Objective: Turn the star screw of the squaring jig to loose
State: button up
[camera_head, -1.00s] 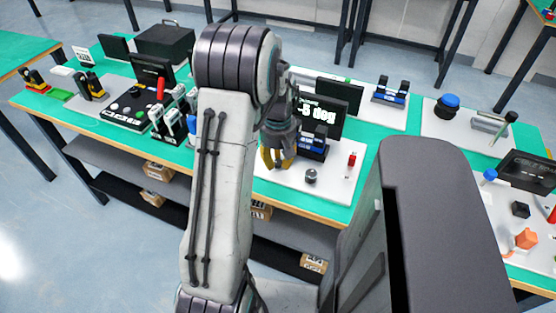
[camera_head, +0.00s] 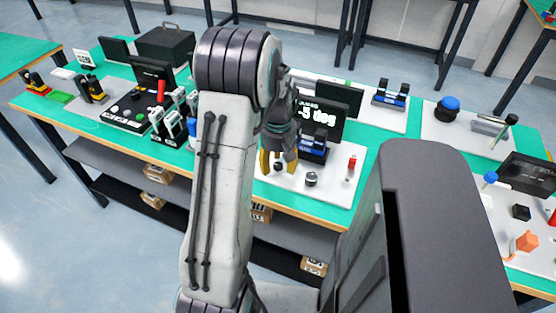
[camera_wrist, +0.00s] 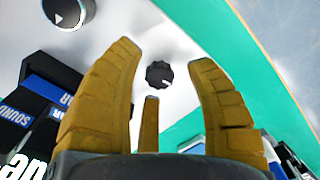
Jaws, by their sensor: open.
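A small black star screw (camera_wrist: 160,75) with a scalloped rim and a short pale mark sits on a white board, between and beyond my fingertips in the wrist view. It also shows as a dark knob (camera_head: 279,167) beside my fingers in the head view. My gripper (camera_wrist: 165,55) has its yellow fingers spread, with a clear gap around the screw and nothing held. In the head view my gripper (camera_head: 277,165) points down over the board. A black block with blue labels (camera_head: 313,147) stands behind it. A display (camera_head: 318,118) reads about "-5 deg", partly hidden by my arm.
A round knob with a pointer (camera_head: 311,179) stands right of the screw; it is at the top left of the wrist view (camera_wrist: 67,12). A red-topped post (camera_head: 351,166) is farther right. Green table (camera_head: 372,160) shows beyond the board. Switches (camera_head: 165,124) stand at left.

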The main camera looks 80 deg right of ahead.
notch_tip(320, 180, up, 12)
dwell(0.6)
dwell(0.8)
jog(key=m, duration=0.7)
send_over(276, 180)
notch_tip(276, 180, down, 4)
jog(key=w+a, duration=0.2)
jog(key=a, duration=0.3)
jog(key=w+a+r+n+t+p, duration=0.1)
jog(key=w+a+r+n, duration=0.2)
jog(key=a, duration=0.7)
jog(key=w+a+r+n+t+p, duration=0.1)
jog(key=w+a+r+n, duration=0.3)
jog(key=w+a+n, duration=0.4)
jog(key=w+a+r+n+t+p, duration=0.1)
jog(key=w+a+r+n+p, duration=0.2)
jog(key=w+a, duration=0.4)
jog(key=a+r+n, duration=0.1)
jog(key=a+n, duration=0.1)
jog(key=a, duration=0.5)
jog(key=shift+w+r+n, duration=0.25)
jog(key=shift+w+n, duration=0.05)
jog(key=shift+w, duration=0.1)
jog(key=shift+d, duration=0.15)
